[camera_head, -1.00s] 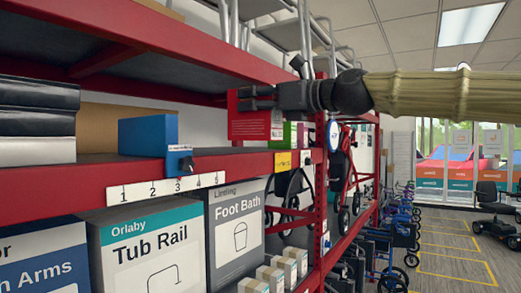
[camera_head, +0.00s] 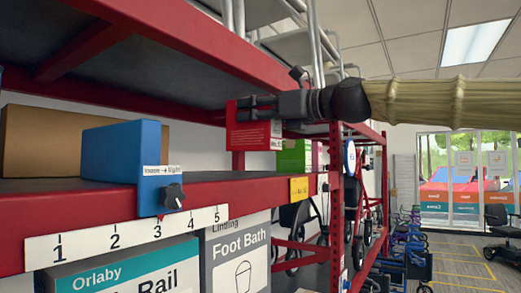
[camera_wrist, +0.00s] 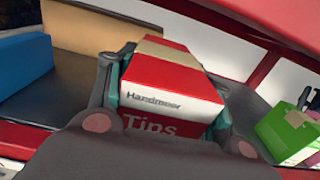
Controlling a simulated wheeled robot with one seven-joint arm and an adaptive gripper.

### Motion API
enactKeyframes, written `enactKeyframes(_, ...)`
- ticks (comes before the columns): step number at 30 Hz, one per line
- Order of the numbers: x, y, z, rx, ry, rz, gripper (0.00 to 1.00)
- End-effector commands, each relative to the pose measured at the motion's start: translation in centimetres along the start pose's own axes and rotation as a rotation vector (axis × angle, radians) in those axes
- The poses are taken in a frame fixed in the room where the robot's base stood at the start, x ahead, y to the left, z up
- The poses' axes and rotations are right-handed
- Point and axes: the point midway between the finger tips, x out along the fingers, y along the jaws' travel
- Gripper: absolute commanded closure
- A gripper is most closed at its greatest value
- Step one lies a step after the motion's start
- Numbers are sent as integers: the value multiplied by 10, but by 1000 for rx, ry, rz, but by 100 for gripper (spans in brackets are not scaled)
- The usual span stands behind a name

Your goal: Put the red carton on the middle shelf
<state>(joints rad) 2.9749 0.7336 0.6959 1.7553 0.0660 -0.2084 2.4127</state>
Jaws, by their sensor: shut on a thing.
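My gripper (camera_head: 262,104) is shut on the red carton (camera_head: 250,135), which has a white band and the word "Tips" in the wrist view (camera_wrist: 165,82). One finger shows on each side of the carton there. In the head view the carton hangs upright in front of the rack, above the level of the middle shelf (camera_head: 235,184). I cannot tell whether its base touches anything. The middle shelf has a red front edge and a dark deck, with clear deck between the blue box and the green carton.
A blue box (camera_head: 118,155) with a black knob and a brown box (camera_head: 40,138) stand on the shelf's left. A green carton (camera_head: 293,155) stands to the right. The upper shelf beam (camera_head: 190,45) runs overhead. A numbered strip (camera_head: 130,238) hangs below the shelf edge.

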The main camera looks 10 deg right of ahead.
Motion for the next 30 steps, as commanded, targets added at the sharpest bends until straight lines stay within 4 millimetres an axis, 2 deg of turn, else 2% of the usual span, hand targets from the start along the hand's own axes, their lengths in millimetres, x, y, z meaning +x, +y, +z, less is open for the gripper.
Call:
enactKeyframes(1, 5, -6, -6, 5, 3, -2, 79)
enactKeyframes(23, 40, -69, -10, 6, 3, -2, 79)
enactKeyframes(30, 54, -95, -11, 7, 1, -3, 79)
